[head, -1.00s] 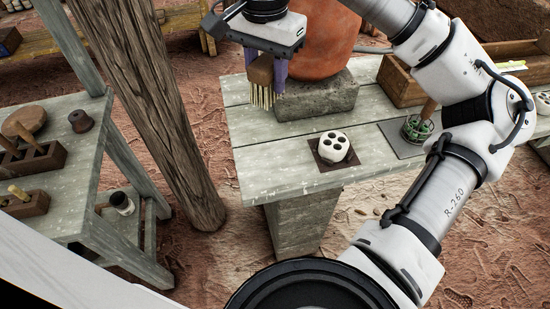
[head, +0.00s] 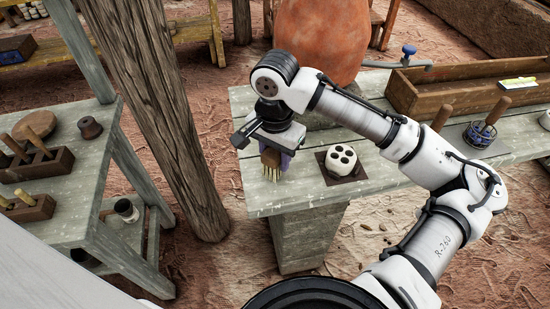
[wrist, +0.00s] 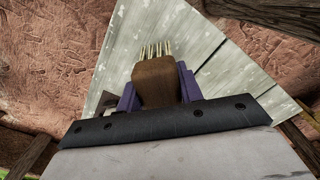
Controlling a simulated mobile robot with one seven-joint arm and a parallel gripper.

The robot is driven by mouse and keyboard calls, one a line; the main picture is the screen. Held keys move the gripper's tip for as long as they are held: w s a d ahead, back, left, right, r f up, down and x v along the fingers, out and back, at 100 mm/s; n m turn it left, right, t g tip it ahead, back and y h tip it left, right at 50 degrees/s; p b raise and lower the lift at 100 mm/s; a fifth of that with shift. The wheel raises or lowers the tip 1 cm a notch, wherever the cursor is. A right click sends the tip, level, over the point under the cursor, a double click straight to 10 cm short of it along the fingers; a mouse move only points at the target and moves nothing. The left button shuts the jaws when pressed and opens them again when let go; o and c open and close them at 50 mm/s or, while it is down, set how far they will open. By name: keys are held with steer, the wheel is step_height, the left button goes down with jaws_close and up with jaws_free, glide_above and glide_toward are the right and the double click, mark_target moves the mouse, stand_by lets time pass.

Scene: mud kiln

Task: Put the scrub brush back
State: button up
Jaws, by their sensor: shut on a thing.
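The scrub brush (head: 272,157) has a brown wooden block and pale bristles pointing down. My gripper (head: 276,160) is shut on its block, with purple fingers on both sides. I cannot tell whether the bristles touch the boards. The wrist view shows the brush (wrist: 157,82) between the purple fingers, with its bristles pointing away over the boards.
A large clay jar (head: 322,42) stands behind my arm. A wooden post (head: 160,120) stands left of the table. A side bench (head: 75,215) holds wooden tool racks.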

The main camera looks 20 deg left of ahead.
steer(key=shift+f, duration=0.6)
steer(key=shift+f, duration=0.2)
steer(key=o, duration=1)
steer(key=shift+c, duration=0.2)
step_height(320, 180, up, 12)
steer(key=shift+r, duration=0.25)
